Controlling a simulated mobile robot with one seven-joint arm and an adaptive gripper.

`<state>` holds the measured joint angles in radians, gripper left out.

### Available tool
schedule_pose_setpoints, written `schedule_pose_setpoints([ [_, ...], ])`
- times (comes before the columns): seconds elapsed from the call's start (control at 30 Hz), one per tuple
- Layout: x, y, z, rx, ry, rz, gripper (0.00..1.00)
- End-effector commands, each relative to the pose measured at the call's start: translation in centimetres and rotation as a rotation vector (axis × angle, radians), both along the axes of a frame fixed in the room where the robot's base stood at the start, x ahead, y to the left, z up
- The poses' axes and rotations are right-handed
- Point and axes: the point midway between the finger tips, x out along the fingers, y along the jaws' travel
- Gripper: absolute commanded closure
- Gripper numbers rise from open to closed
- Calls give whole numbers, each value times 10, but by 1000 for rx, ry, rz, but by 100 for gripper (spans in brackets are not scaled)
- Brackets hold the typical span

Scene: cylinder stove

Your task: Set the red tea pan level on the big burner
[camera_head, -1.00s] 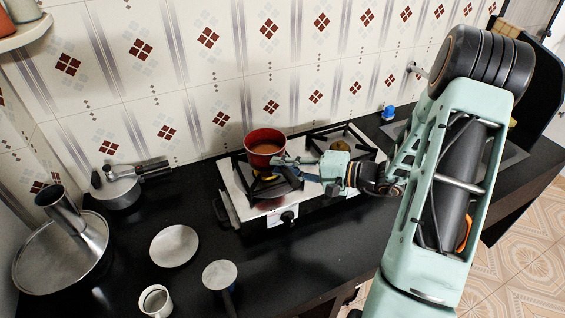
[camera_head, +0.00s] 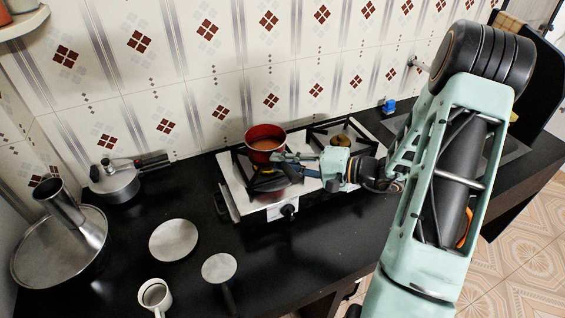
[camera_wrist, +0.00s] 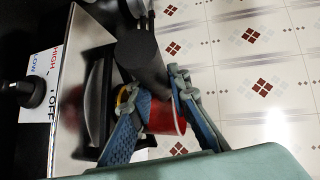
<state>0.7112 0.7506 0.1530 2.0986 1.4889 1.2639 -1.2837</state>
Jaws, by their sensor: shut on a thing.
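The red tea pan (camera_head: 266,152) holds brown contents and is over the left burner of the stove. It looks slightly tilted; I cannot tell whether its base touches the grate. My gripper (camera_head: 296,164) is on the pan's right, shut on its dark handle. In the wrist view my blue fingers (camera_wrist: 156,112) flank the dark handle (camera_wrist: 143,62), and part of the red pan (camera_wrist: 166,122) shows between them. The left burner (camera_head: 264,172) is mostly hidden under the pan. The right burner (camera_head: 341,139) is bare.
The stove (camera_head: 236,190) has a front knob (camera_head: 288,210). A pressure cooker (camera_head: 115,183), a large lidded pan (camera_head: 58,250), a plate (camera_head: 174,240), a round-headed utensil (camera_head: 219,267) and a white mug (camera_head: 154,294) stand to the left. The tiled wall is close behind.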

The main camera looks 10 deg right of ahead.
Motion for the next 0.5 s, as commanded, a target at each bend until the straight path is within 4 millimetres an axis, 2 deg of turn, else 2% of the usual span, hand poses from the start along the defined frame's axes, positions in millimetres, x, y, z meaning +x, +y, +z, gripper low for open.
schedule_pose_setpoints([
  [0.27,0,0,-4,2,-5,1,100],
  [0.3,0,0,-3,2,-5,1,81],
  [0.47,0,0,-3,1,-3,0,64],
  [0.5,0,0,-3,1,-3,0,63],
])
